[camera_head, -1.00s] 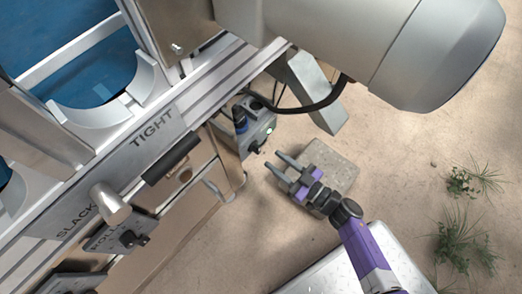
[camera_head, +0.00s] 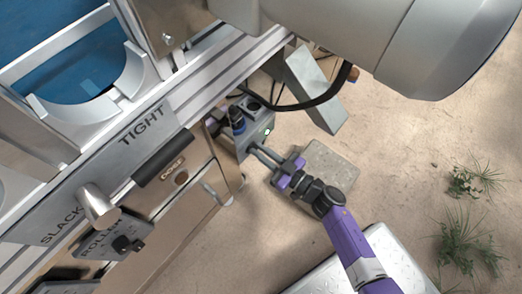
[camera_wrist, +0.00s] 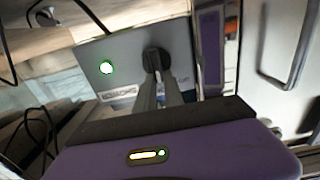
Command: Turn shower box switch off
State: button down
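The shower box is a grey box (camera_head: 256,130) below the machine's frame, with a lit green lamp (camera_head: 267,132) on its face. In the wrist view the box face (camera_wrist: 125,55) fills the middle, the green lamp (camera_wrist: 106,67) glows at left, and the round black switch (camera_wrist: 156,60) sits to its right. A label under the switch is partly hidden. My gripper (camera_head: 256,148) reaches the box from the lower right. In the wrist view its fingers (camera_wrist: 160,88) are close together at the switch and appear shut on it, hiding its lower part.
A roller box (camera_head: 115,238) with a black knob and a metal lever (camera_head: 98,205) are at lower left. A black cable (camera_head: 310,105) hangs above the box. A metal handle (camera_wrist: 285,55) is at right in the wrist view. Open floor lies to the right.

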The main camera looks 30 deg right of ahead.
jog(key=shift+n, duration=0.3)
jog(key=n, duration=0.3)
jog(key=a+n, duration=0.1)
jog(key=n, duration=0.2)
jog(key=f+n+b, duration=0.1)
jog(key=n, duration=0.1)
jog(key=shift+s+a+n, duration=0.25)
jog(key=shift+s+n, duration=0.1)
jog(key=shift+n, duration=0.05)
jog(key=shift+a+f+n+b, duration=0.1)
jog(key=shift+n+b, duration=0.35)
jog(key=shift+n, duration=0.75)
jog(key=c, duration=1.4)
grip_release()
jog(key=shift+c, duration=0.2)
jog(key=p+v, duration=0.2)
jog(key=v, duration=0.6)
